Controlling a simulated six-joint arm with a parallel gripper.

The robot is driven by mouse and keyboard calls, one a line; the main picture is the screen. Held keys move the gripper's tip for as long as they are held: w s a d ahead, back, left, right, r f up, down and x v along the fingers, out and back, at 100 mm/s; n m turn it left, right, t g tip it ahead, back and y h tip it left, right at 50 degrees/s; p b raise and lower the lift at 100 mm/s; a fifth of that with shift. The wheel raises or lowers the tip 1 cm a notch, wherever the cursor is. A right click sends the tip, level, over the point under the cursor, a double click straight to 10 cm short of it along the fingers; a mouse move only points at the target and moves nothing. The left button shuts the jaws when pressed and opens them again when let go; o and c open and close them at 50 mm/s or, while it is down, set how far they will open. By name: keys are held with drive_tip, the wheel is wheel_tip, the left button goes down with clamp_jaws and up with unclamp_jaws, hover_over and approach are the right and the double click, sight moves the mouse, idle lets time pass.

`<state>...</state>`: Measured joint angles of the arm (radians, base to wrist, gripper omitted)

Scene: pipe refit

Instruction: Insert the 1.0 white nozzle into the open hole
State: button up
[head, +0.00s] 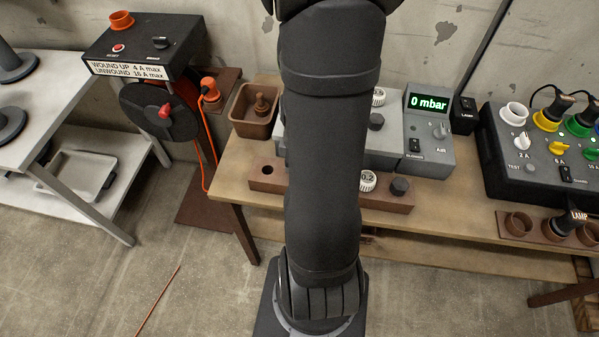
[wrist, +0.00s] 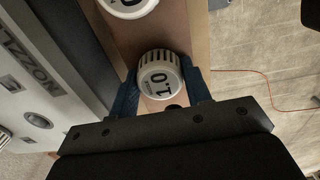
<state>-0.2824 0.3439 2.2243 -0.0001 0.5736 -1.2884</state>
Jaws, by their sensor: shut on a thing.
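The 1.0 white nozzle (wrist: 160,82) has a ribbed rim and a black "1.0" on its face. In the wrist view it is between the two blue fingers of my gripper (wrist: 160,86), which is shut on it. It is over the brown rack (wrist: 177,20); I cannot tell whether it is still seated there or lifted. In the head view my arm hides my gripper and this nozzle. The grey nozzle panel (wrist: 70,65) is left of my gripper in the wrist view. The open hole cannot be made out clearly on it.
A box reading "0 mbar" (head: 429,104) stands right of the panel. A brown bin (head: 252,122) is at the left.

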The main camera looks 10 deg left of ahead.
drive_tip(key=shift+r, duration=0.15)
drive_tip(key=shift+r, duration=2.95)
drive_tip(key=w+a+r+n, duration=0.3)
drive_tip(key=w+a, duration=0.7)
drive_tip(key=a, duration=0.3)
drive_tip(key=w+d+m, duration=0.1)
drive_tip(key=w+d, duration=0.2)
drive_tip(key=d, duration=0.3)
drive_tip(key=w+d+r+m, duration=0.1)
drive_tip(key=w+d+m, duration=0.1)
drive_tip(key=d, duration=0.4)
drive_tip(key=shift+w+r, duration=0.25)
drive_tip(key=shift+w, duration=0.5)
drive_tip(key=shift+f, duration=0.65)
drive_tip(key=shift+f, duration=0.3)
